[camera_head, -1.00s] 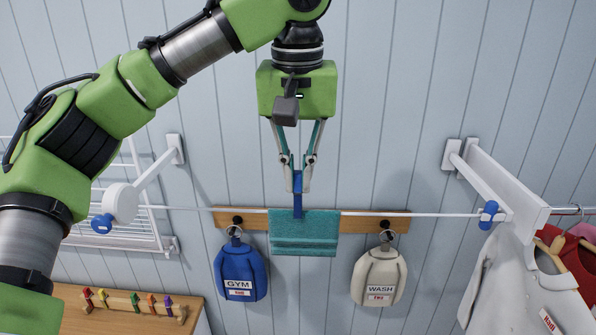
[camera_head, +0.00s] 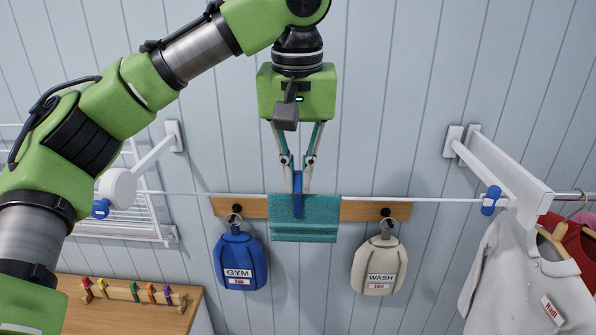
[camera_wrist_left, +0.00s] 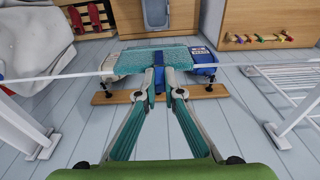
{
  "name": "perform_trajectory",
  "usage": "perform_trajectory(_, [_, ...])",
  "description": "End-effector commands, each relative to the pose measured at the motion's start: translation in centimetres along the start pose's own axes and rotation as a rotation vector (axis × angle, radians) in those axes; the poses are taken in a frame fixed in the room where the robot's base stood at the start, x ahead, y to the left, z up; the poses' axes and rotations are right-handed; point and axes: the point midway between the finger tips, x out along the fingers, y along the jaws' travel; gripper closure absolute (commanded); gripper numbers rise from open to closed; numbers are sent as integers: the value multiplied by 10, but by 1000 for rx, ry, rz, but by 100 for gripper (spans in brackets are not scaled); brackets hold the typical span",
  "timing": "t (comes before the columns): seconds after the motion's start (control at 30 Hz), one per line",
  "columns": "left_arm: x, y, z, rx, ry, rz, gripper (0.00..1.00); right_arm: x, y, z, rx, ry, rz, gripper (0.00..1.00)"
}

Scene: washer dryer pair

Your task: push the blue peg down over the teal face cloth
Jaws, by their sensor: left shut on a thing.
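The teal face cloth (camera_head: 322,215) hangs folded over a thin white line in front of the wall. It also shows in the left wrist view (camera_wrist_left: 135,61). My left gripper (camera_head: 299,187) points down from above the line and is shut on the blue peg (camera_head: 298,208). The peg is upright, with its lower part overlapping the cloth's upper front in the head view. In the left wrist view the peg (camera_wrist_left: 159,78) sits between the fingertips at the cloth's edge. How deep the line lies between its legs is hidden. My right gripper is not in view.
A wooden rail (camera_head: 360,211) behind the line carries a blue GYM bag (camera_head: 240,258) and a cream WASH bag (camera_head: 379,264). A white bracket (camera_head: 500,170) and hanging shirts (camera_head: 525,280) stand at right. Several coloured pegs sit on a wooden rack (camera_head: 130,291) at lower left.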

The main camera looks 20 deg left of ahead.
Motion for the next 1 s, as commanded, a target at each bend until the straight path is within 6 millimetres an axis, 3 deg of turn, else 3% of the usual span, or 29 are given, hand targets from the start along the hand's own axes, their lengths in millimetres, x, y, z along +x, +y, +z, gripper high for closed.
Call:
perform_trajectory(0.4, [4, 0, 1, 0, 0, 0, 100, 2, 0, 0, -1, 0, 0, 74])
perform_trajectory(0.43, [4, 0, 1, 0, 0, 0, 84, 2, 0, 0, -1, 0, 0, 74])
perform_trajectory(0.5, [4, 0, 1, 0, 0, 0, 72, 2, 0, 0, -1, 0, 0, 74])
perform_trajectory(0.83, [4, 0, 1, 0, 0, 0, 72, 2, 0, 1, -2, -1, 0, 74])
perform_trajectory(1.0, [-10, 0, 0, 1, 3, 0, 72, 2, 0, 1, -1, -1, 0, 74])
